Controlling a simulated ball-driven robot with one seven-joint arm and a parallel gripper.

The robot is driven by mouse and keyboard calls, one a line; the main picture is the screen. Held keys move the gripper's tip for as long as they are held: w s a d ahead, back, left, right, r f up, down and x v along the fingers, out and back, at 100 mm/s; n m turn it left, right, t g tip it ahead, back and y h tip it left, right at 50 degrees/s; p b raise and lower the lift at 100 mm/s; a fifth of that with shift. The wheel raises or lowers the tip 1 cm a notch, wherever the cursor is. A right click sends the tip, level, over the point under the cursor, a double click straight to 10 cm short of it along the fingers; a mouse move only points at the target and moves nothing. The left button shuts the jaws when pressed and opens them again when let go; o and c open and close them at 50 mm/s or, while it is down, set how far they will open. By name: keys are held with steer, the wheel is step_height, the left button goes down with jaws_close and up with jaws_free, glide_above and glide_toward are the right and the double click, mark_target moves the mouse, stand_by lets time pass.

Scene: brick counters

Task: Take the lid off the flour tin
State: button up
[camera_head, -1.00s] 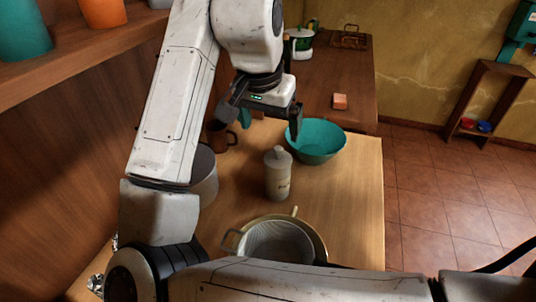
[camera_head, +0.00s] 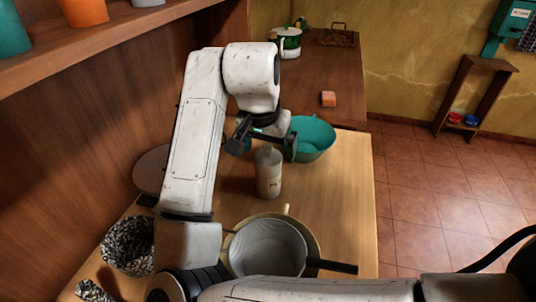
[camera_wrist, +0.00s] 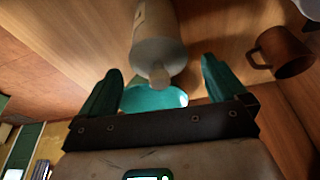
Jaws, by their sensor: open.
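The flour tin (camera_head: 269,180) is a pale, upright cylinder on the wooden counter in the head view. Its lid (camera_head: 267,157) is on top and partly hidden by my gripper. In the wrist view the tin (camera_wrist: 157,25) points its lid (camera_wrist: 158,52) and small round knob (camera_wrist: 159,76) toward my gripper (camera_wrist: 160,68). My gripper (camera_head: 266,143) is open and empty, just above the tin. Its two teal fingers stand on either side of the knob in the wrist view. I see no contact with the lid.
A teal bowl (camera_head: 318,152) stands close behind and right of the tin. A sieve (camera_head: 266,249) over a round vessel sits in front. A brown mug (camera_wrist: 284,52) shows in the wrist view. A woven basket (camera_head: 121,246) is at left. The counter's right side is clear.

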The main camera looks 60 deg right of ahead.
steer(key=shift+c, duration=0.3)
steer(key=c, duration=1)
steer(key=shift+r, duration=0.1)
